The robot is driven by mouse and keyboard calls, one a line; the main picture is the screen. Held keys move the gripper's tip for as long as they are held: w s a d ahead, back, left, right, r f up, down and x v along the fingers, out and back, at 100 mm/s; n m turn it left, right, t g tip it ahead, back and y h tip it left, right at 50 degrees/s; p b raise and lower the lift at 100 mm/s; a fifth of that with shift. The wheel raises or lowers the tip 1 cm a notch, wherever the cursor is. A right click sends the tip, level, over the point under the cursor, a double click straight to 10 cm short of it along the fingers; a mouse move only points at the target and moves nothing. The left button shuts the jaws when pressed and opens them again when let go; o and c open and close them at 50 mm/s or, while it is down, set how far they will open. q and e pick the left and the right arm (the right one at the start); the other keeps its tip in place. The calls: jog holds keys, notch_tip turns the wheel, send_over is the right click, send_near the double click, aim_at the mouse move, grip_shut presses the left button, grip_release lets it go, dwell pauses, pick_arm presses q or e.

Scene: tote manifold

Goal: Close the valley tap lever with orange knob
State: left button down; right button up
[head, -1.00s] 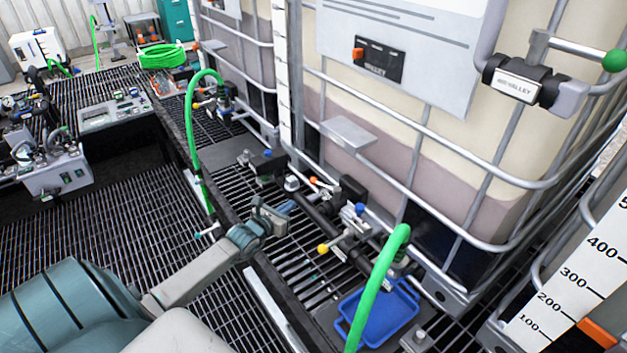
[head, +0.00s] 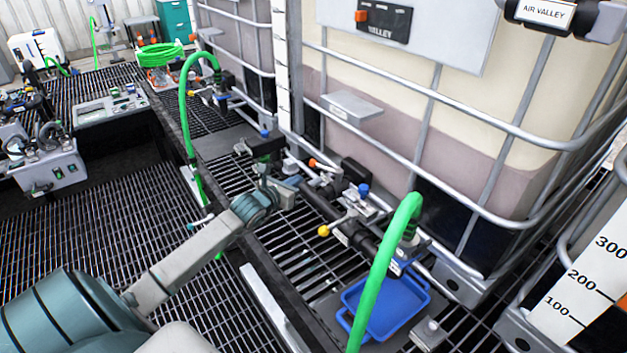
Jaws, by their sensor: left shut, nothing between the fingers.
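The tap lever with the orange knob (head: 312,162) sits on the manifold pipework at the foot of the tank, near the middle of the head view. The knob is small, and its lever runs right toward a dark valve body (head: 352,172). My left gripper (head: 290,182) is shut and empty, just to the lower left of the orange knob. I cannot tell whether it touches the lever. Part of the pipe behind the gripper is hidden. My right gripper is not in view.
A lever with a yellow knob (head: 323,231) and a blue knob (head: 363,188) are close by on the manifold. A green hose (head: 378,270) rises in front, beside a blue tray (head: 386,308). The caged tank (head: 480,110) stands behind. Open grating lies at the left.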

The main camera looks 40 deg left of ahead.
aim_at(319, 166)
pick_arm(q)
jog(key=w, duration=0.2)
jog(key=w+f, duration=0.1)
jog(key=w, duration=0.5)
jog(key=shift+f, duration=0.25)
jog(key=shift+w+a+f, duration=0.15)
jog(key=shift+w+f, duration=0.05)
jog(key=shift+w, duration=0.6)
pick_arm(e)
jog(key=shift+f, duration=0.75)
